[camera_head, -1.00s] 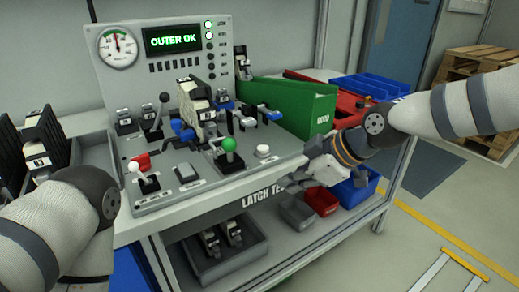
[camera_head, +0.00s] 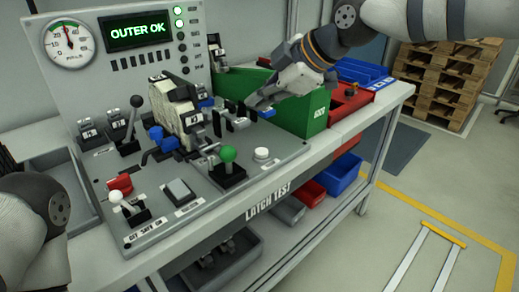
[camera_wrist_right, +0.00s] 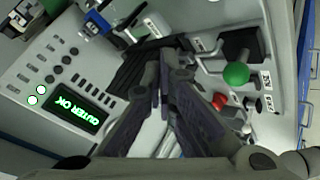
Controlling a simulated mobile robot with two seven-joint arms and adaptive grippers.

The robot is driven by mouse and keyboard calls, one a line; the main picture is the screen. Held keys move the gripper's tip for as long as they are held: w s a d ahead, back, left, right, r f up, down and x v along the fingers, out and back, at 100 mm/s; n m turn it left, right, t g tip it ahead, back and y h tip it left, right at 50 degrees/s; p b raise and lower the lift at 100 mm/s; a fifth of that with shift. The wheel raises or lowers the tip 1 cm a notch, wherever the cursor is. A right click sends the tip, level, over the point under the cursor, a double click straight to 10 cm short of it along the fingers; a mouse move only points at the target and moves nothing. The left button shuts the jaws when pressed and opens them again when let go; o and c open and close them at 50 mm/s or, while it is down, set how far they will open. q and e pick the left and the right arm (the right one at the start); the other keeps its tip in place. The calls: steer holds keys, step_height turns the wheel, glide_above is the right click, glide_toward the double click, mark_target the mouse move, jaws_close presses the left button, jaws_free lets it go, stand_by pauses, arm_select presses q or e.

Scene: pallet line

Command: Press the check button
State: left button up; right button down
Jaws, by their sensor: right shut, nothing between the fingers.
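The test panel (camera_head: 140,240) lies on the bench. It carries a white round button (camera_head: 262,154) at its right and a grey square button (camera_head: 178,190) at its front; I cannot read which label is the check button's. The display (camera_head: 138,31) reads "OUTER OK". A latch unit (camera_head: 172,108) stands mid-panel behind a green-knobbed lever (camera_head: 228,156). My right gripper (camera_head: 256,103) is shut and empty, above the panel's right rear, behind the white button and apart from it. Its closed fingers (camera_wrist_right: 165,65) fill the middle of the right wrist view. My left gripper is out of view.
A green bin (camera_head: 312,112) stands right of the gripper, with red (camera_head: 352,100) and blue (camera_head: 370,72) trays beyond. A black-knobbed lever (camera_head: 135,103) and a white-knobbed lever (camera_head: 117,198) rise from the panel.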

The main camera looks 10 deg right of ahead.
steer(key=b, duration=0.1)
glide_above(260, 153)
step_height(260, 153, down, 7)
steer(key=shift+r, duration=0.15)
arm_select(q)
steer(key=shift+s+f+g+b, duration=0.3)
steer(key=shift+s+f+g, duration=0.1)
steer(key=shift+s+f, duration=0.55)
arm_select(e)
steer(key=shift+f, duration=1.15)
steer(key=shift+f, duration=0.4)
steer(key=shift+f, duration=0.55)
stand_by(0.3)
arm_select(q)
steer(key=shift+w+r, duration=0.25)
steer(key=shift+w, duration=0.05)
arm_select(e)
steer(key=shift+r, duration=1)
